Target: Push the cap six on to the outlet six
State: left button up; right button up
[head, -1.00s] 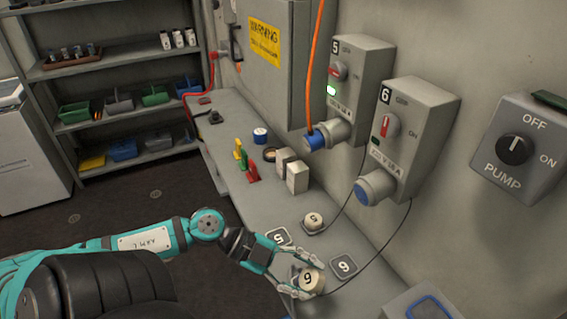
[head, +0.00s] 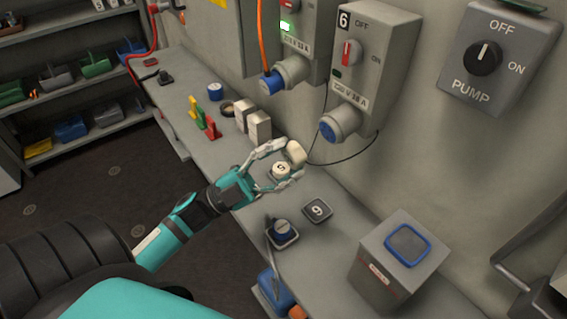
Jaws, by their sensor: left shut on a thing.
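The cream cap six (head: 297,153) is held between the fingertips of my left gripper (head: 293,160), above the bench and tilted, its number turned out of sight. A thin black cord runs from near it toward box 6. Outlet six (head: 340,124) is the round grey spout with a blue face, low on the grey box marked 6 (head: 372,60). The cap is apart from it, lower and to the left. The cap marked 5 (head: 281,170) sits on the bench just below the held cap, partly framed by the fingers. My right gripper is not in view.
A blue-topped post on a square base (head: 283,233) and a tag marked 6 (head: 317,209) are on the bench. A grey box with a blue-rimmed top (head: 390,262) stands to the right. Outlet five (head: 284,75) has an orange cable. White blocks (head: 258,126) stand left of the gripper.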

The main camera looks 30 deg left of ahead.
pick_arm(q)
jog(key=shift+w, duration=0.1)
jog(key=shift+w+d+r, duration=0.15)
jog(key=shift+w+d, duration=0.15)
jog(key=shift+w, duration=0.55)
jog(key=shift+w+d+r, duration=0.2)
jog(key=shift+w+d, duration=0.15)
jog(key=shift+w, duration=0.55)
jog(key=shift+w+d+r, duration=0.15)
jog(key=shift+w+d, duration=0.15)
jog(key=shift+w, duration=0.55)
jog(key=shift+w+d+r+p, duration=0.15)
jog(key=shift+w+p, duration=0.15)
jog(key=shift+w, duration=0.2)
dwell(0.7)
jog(key=o, duration=1.1)
jog(key=v, duration=1.2)
